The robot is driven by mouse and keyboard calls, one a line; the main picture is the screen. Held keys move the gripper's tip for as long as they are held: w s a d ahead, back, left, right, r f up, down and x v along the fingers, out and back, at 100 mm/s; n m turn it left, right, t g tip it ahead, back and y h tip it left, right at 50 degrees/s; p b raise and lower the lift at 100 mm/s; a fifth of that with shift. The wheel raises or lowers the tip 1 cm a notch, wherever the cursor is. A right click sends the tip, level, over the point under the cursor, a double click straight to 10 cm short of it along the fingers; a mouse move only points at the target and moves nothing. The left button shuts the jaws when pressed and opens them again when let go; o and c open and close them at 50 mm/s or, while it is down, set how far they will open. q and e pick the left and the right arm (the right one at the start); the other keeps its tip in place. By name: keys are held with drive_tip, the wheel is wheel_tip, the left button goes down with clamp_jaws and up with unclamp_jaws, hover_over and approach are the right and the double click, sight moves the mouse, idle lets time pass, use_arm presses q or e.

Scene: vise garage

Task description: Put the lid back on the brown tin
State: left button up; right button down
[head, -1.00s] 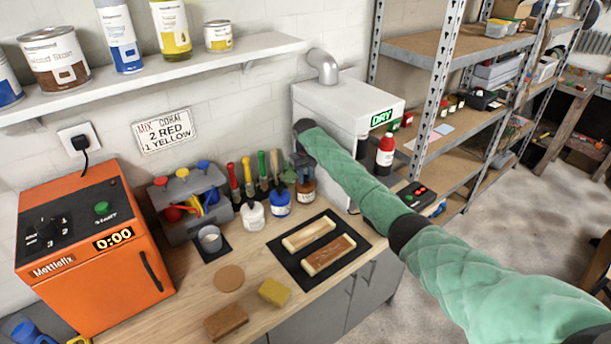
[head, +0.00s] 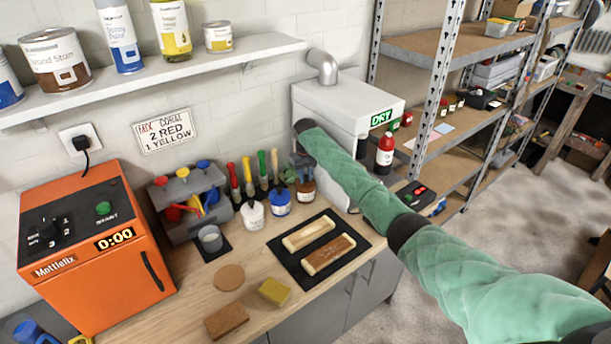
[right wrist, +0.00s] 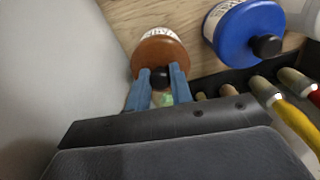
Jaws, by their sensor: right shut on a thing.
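The brown tin (head: 306,194) stands at the back of the bench, the rightmost of a row of small tins. In the right wrist view its brown lid (right wrist: 158,52) shows with a black knob, and a strip of white label shows beside the lid's edge. The lid looks to be over the tin, but I cannot tell whether it is fully seated. My right gripper (head: 303,166) is above the tin. In the right wrist view its blue fingers (right wrist: 160,73) are shut on the lid's black knob. My left gripper is not in view.
A blue-lidded tin (head: 280,202) and a white tin (head: 252,214) stand left of the brown one. Brushes (head: 262,168) stand behind, and the white dryer box (head: 345,110) is close on the right. A black mat (head: 290,262) with two wooden blocks lies in front.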

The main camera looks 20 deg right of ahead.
idle(0.3)
drive_tip(key=c, duration=0.7)
unclamp_jaws()
drive_tip(key=shift+r, duration=0.1)
drive_tip(key=shift+r+p, duration=0.5)
drive_tip(key=shift+r, duration=2.95)
clamp_jaws()
